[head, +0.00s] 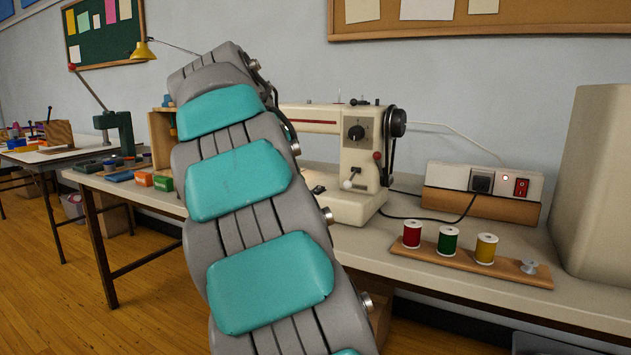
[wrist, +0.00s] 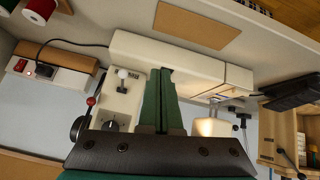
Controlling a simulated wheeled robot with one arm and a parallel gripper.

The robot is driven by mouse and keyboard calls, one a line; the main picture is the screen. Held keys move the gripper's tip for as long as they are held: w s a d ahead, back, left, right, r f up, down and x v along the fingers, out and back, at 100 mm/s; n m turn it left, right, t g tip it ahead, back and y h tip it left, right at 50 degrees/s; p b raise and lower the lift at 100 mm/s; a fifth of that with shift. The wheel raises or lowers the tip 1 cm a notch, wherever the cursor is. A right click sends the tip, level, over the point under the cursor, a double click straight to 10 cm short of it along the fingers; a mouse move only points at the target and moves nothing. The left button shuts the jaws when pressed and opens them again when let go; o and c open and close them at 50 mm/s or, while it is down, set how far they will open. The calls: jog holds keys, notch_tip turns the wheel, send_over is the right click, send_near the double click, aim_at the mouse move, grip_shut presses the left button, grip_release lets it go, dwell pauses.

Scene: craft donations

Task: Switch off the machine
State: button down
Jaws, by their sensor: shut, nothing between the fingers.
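The cream sewing machine (head: 355,205) stands on the long table, partly hidden by my arm in the head view. It has a dark dial (head: 356,132), a red-knobbed lever (head: 378,157), a white-knobbed lever (head: 348,182) and a black handwheel (head: 397,122). The machine also shows in the wrist view (wrist: 190,65), apparently upside down, with a warm glow on it. A power strip (head: 451,177) with a red switch (head: 521,187) and a small lit light is to its right. My gripper (wrist: 166,72) is shut and empty, over the machine in the wrist view; my arm hides it in the head view.
A wooden board (head: 480,263) with red, green and yellow thread spools stands at the table's front. A large beige block (head: 603,190) stands at the right. A black cable runs from the machine to the strip. Small boxes (head: 163,183) lie left of my arm.

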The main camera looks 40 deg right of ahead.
jog(key=w+d+r+m+h, duration=0.1)
jog(key=w+d+r+m, duration=0.1)
jog(key=w+d+r, duration=0.2)
jog(key=shift+w+r+t+h, duration=0.2)
jog(key=shift+r+t+h, duration=0.2)
jog(key=shift+r, duration=0.3)
send_over(317, 190)
jog(key=f, duration=0.7)
jog(key=shift+a+f, duration=0.2)
jog(key=shift+a, duration=0.1)
jog(key=shift+d+f, duration=0.15)
jog(key=shift+f, duration=1.2)
jog(key=shift+w, duration=0.15)
jog(key=shift+d+f+y, duration=0.1)
jog(key=shift+f+y, duration=0.1)
jog(key=shift+y, duration=0.1)
jog(key=shift+d+r+p, duration=0.1)
jog(key=shift+p, duration=0.2)
